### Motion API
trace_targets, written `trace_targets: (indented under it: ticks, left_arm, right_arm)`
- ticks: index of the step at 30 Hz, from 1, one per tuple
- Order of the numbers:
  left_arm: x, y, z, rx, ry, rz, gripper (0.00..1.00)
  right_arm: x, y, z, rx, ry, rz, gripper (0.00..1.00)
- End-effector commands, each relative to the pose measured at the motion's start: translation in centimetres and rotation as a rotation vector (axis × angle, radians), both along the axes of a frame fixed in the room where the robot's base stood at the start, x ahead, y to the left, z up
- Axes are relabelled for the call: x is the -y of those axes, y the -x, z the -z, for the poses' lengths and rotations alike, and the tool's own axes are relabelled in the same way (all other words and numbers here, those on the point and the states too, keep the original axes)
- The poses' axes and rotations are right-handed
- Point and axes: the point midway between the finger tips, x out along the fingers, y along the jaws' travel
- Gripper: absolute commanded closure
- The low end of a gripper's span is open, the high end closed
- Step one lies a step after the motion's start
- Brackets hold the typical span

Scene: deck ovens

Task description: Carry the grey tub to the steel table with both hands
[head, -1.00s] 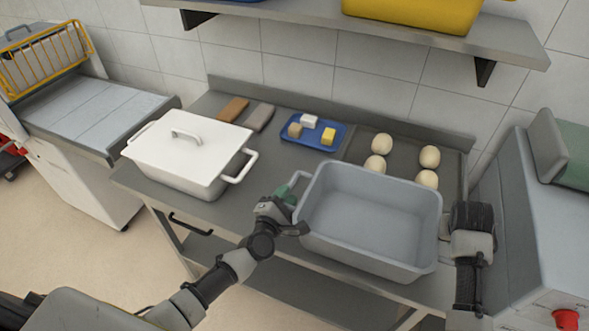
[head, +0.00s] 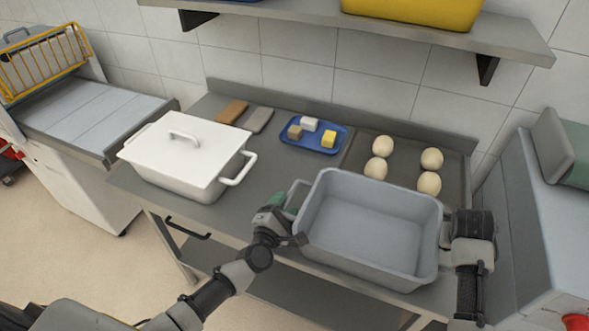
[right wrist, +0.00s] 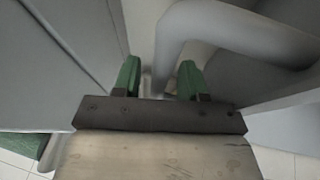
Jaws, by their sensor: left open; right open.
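The grey tub (head: 370,252) stands empty and upright at the front of a grey metal worktop (head: 265,165). It has a handle at each short end. My left gripper (head: 284,204) is open at the tub's left handle (head: 297,188), its green fingers partly hidden. My right gripper (head: 450,232) is at the tub's right end; its fingers are hidden in the head view. In the right wrist view, the right gripper (right wrist: 160,80) shows two green fingers apart, with the grey handle (right wrist: 215,22) just ahead of and partly between them. I cannot tell whether it touches.
A white lidded container (head: 180,160) stands left of the tub. Behind are a blue tray (head: 314,134) with small blocks and a dark tray (head: 402,166) with several dough balls. A shelf (head: 400,28) hangs above. A machine (head: 535,225) stands close on the right.

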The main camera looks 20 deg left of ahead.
Motion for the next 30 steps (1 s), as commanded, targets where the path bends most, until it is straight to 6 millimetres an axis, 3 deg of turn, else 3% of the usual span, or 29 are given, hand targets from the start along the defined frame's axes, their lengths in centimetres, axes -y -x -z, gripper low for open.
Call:
trace_targets:
  ticks: [15,23,30]
  left_arm:
    - [-1.1,9.7,0.1,-0.002,-0.001,0.000,0.45]
    - [-1.3,11.2,-0.1,0.001,0.000,-0.001,0.45]
    - [-1.3,11.2,0.0,0.000,0.000,0.000,0.45]
  right_arm:
    - [0.0,0.0,0.0,0.000,0.000,0.000,0.58]
    - [-0.2,0.2,-0.6,0.001,0.000,0.000,0.58]
    - [-1.1,1.8,-4.6,0.005,-0.001,0.000,0.58]
